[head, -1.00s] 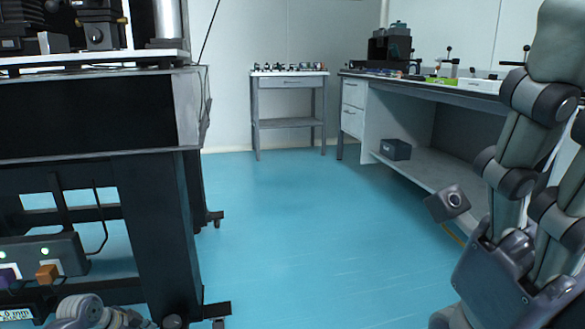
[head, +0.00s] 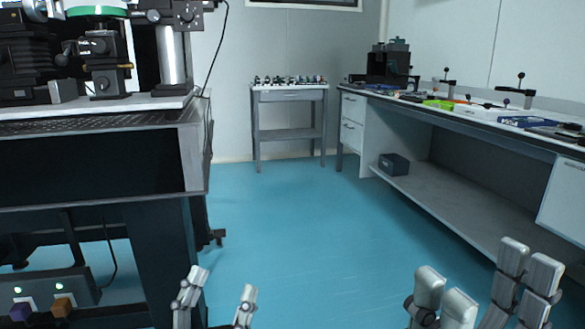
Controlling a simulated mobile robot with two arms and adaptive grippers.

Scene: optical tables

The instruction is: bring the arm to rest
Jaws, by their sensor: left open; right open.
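My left gripper (head: 217,297) shows at the bottom of the head view, left of the middle. Its fingers point up and stand apart, with nothing between them. My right gripper (head: 484,291) shows at the bottom right, also with its fingers up, spread and empty. Both are open and appear in front of the blue floor, apart from any furniture. The rest of both arms is below the picture edge.
An optical table (head: 160,171) with optics on top stands close on the left. A long workbench (head: 480,122) with a lower shelf runs along the right, a dark box (head: 394,164) on that shelf. A small side table (head: 290,96) stands at the back. The blue floor (head: 300,235) between is clear.

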